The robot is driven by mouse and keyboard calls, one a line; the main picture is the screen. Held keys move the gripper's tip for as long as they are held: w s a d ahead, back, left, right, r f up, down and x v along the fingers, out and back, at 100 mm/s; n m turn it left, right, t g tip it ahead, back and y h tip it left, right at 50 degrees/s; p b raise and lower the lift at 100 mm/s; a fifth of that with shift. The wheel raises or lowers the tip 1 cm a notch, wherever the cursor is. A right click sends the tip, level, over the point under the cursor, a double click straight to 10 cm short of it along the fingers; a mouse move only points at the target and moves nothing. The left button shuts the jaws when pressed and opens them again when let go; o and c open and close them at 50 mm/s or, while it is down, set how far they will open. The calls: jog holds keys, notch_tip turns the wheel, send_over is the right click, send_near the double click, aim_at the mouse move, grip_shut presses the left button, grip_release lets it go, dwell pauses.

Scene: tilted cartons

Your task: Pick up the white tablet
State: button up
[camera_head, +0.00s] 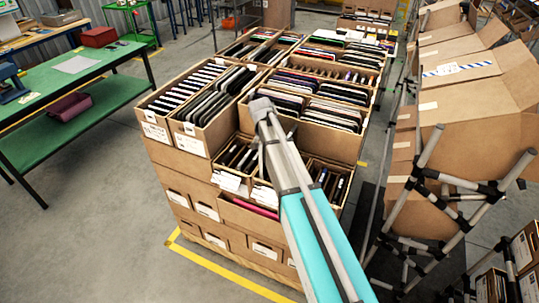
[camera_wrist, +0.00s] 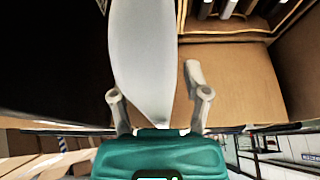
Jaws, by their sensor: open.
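A smooth, pale white shape with rounded edges, seemingly the white tablet (camera_wrist: 146,50), fills the upper middle of the wrist view and narrows towards my gripper. My gripper (camera_wrist: 156,88) is open. One finger is on each side of the white shape, with a visible gap on the right; contact on the left is hard to tell. In the head view my gripper (camera_head: 262,108) is over the front of the carton stack, at the divider between raised and lower cartons. I cannot make out the white tablet there; my arm hides part of that area.
Stacked cartons (camera_head: 185,165) hold several upright devices. A brown carton wall (camera_wrist: 240,85) is close on the right in the wrist view. A rack with tilted cartons (camera_head: 470,125) stands to the right. A green table (camera_head: 70,85) is at left, with clear floor between.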

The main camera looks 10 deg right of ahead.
grip_shut()
jog(key=shift+r, duration=0.1)
dwell(0.4)
notch_tip(320, 180, up, 12)
jog(key=p, duration=1.2)
jog(key=shift+r+p, duration=0.25)
jog(key=shift+p, duration=0.05)
jog(key=s+a, duration=1)
jog(key=s, duration=0.4)
jog(key=shift+s+a, duration=0.3)
jog(key=shift+f, duration=0.1)
jog(key=shift+r+p, duration=0.75)
jog(key=shift+r, duration=0.05)
dwell(0.7)
jog(key=shift+r+p, duration=1.4)
jog(key=shift+r, duration=0.05)
jog(key=shift+a, duration=0.15)
